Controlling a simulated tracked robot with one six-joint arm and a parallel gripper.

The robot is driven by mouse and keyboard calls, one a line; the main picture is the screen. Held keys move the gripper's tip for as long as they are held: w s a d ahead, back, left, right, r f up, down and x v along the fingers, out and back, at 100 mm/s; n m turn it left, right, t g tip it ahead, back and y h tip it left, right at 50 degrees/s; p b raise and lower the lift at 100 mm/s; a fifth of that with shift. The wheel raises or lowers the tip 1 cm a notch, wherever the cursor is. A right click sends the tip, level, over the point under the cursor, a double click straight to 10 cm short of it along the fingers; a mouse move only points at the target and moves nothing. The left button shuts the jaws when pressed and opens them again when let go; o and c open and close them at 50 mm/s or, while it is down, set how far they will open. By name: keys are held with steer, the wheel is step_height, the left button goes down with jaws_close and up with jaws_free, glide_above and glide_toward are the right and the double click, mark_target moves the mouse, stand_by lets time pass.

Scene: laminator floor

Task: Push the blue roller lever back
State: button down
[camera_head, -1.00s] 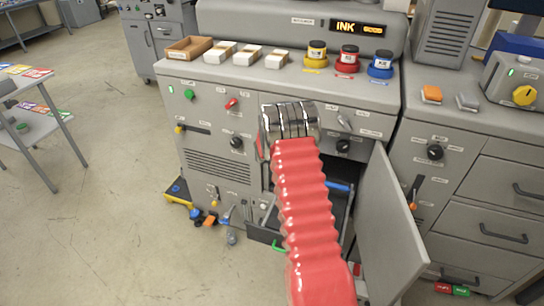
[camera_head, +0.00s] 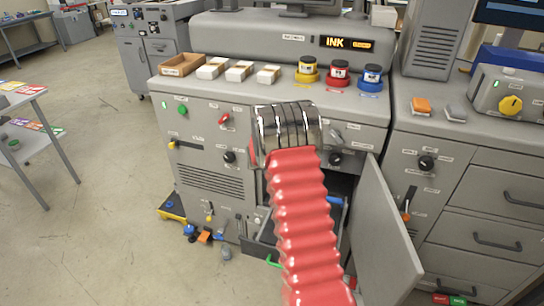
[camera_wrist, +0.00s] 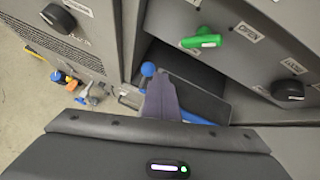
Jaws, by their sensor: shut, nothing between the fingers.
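A blue ball knob (camera_wrist: 148,69) shows in the wrist view in the open cabinet bay, just beyond my fingertips. A blue bar (camera_wrist: 197,118) lies to the right of my fingers, lower in the bay. I cannot tell whether knob and bar are one lever, or whether my fingers touch either. In the head view a blue piece (camera_head: 336,201) shows in the bay, right of my red-sleeved arm. My gripper (camera_wrist: 158,78) is shut and empty, pointing into the bay. In the head view its fingers are hidden behind my wrist.
An open grey door (camera_head: 382,230) stands right of the bay. A green handle (camera_wrist: 201,41) and a black knob (camera_wrist: 288,90) stick out of the panel by my gripper. Another black knob (camera_wrist: 59,18) is at left. Tools (camera_head: 204,236) lie on the floor left.

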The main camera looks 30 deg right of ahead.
steer(key=shift+d+r, duration=0.15)
steer(key=shift+r, duration=1.1)
steer(key=shift+d+r, duration=0.15)
steer(key=shift+r, duration=1.1)
